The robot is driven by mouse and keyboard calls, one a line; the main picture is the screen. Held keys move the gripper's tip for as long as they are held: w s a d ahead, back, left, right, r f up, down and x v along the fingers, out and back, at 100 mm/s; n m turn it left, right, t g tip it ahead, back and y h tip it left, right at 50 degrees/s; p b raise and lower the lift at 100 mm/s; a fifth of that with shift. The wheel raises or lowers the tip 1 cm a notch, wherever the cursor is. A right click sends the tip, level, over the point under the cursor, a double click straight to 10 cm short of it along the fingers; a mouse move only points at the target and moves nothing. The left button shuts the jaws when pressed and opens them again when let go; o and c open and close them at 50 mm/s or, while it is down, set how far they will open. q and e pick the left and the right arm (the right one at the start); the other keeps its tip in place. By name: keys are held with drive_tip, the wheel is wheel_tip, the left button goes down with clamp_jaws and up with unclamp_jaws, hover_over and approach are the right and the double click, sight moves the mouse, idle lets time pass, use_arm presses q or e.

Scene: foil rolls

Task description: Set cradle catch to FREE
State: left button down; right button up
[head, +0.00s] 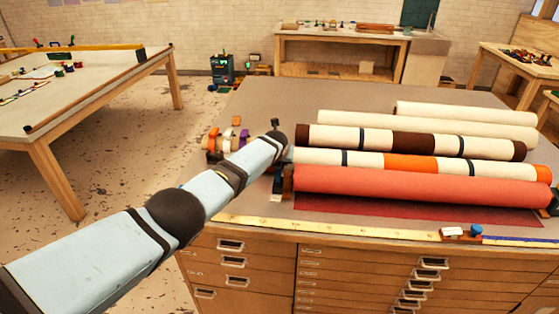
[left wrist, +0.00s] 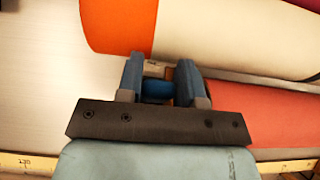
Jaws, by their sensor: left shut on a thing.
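My left gripper (left wrist: 158,78) shows in the left wrist view with its two blue fingers on either side of a small blue piece, likely the cradle catch (left wrist: 157,90). It is shut on that piece, at the left end of the rolls. In the head view my left arm reaches to the dark left cradle end (head: 283,183), and its wrist hides the fingers and the catch. The red roll (head: 410,186) lies at the front, with a cream and orange roll (head: 340,158) behind it. I cannot read any catch marking. My right gripper is not in view.
More rolls lie behind, including a brown-banded one (head: 400,140) and plain cream ones (head: 430,122). A yellow rule (head: 340,230) runs along the front edge, with a blue-knobbed slider (head: 475,230) at its right. Small coloured items (head: 228,138) stand left. The table's back left is clear.

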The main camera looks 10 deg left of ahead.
sight(278, 171)
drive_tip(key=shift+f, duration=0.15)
use_arm(q)
drive_tip(key=c, duration=0.8)
unclamp_jaws()
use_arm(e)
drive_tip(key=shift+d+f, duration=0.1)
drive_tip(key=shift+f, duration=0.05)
use_arm(q)
drive_tip(key=shift+o, duration=0.2)
drive_tip(key=shift+s+r+p, duration=0.25)
drive_tip(key=shift+r+p, duration=0.2)
drive_tip(key=shift+p, duration=0.15)
drive_tip(key=p+v, duration=0.2)
drive_tip(key=v, duration=0.2)
drive_tip(key=shift+s, duration=0.1)
drive_tip(key=v, duration=0.8)
drive_tip(key=shift+s+r, duration=0.2)
drive_tip(key=shift+r, duration=0.05)
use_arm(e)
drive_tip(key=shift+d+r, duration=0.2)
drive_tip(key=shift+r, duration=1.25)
